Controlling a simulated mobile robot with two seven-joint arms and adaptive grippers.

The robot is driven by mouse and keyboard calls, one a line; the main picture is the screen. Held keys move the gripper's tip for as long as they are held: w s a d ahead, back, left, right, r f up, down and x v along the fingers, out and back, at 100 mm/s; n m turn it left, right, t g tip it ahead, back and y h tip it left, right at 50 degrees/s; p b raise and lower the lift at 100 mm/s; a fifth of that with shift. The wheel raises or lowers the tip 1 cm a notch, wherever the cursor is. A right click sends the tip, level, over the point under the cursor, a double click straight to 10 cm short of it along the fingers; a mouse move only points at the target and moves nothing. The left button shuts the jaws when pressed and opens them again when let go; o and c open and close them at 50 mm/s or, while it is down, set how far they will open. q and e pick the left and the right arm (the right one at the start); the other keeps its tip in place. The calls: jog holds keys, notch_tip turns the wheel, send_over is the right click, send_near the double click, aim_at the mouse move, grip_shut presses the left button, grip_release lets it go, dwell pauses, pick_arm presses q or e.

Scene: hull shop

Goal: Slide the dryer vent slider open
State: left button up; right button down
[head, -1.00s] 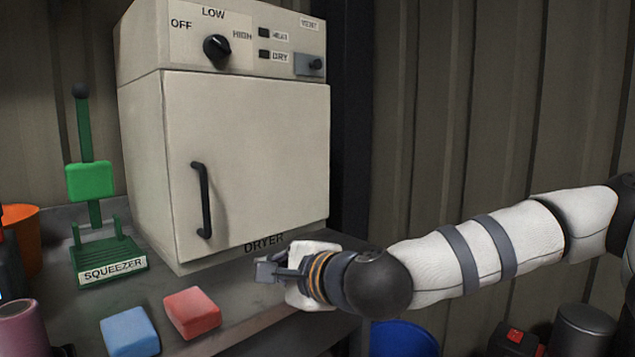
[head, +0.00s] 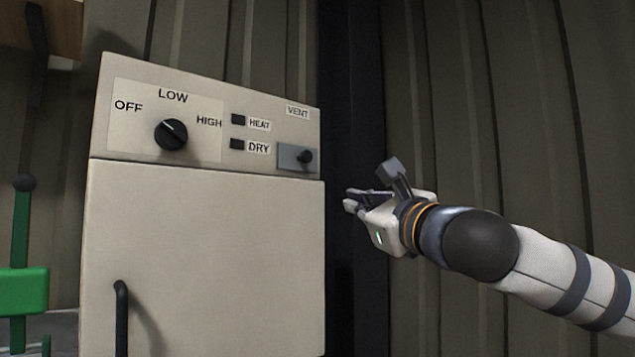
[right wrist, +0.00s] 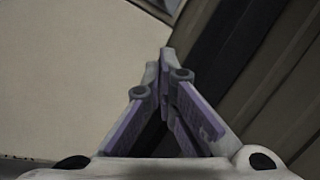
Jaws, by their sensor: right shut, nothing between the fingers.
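The dryer (head: 205,260) is a cream box with a control panel on top. My right gripper (head: 350,200) is to the right of the dryer and a little lower than the slider, apart from the knob. In the right wrist view its fingertips (right wrist: 164,60) meet, empty, with the cream dryer front behind on the left. A grey piece at that view's top edge is cut off, so I cannot tell what it is. My left gripper is out of view.
A black dial (head: 171,135) and the HEAT and DRY indicators (head: 238,132) are left of the slider. The door handle (head: 121,318) is lower left. A green squeezer (head: 22,290) stands at the left. A dark post (head: 352,90) and corrugated wall are behind my arm.

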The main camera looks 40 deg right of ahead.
aim_at(303, 157)
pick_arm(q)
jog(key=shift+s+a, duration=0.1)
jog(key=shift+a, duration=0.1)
pick_arm(e)
jog(key=shift+a, duration=0.2)
jog(key=x, duration=1)
jog(key=shift+w+r, duration=0.15)
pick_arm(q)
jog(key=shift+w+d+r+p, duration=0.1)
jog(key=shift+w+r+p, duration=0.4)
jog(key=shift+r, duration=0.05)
pick_arm(e)
jog(key=r, duration=0.1)
jog(key=a+r, duration=0.1)
jog(key=r, duration=0.1)
jog(key=shift+w+a+r, duration=0.1)
jog(key=shift+a+r, duration=0.1)
jog(key=shift+a, duration=0.2)
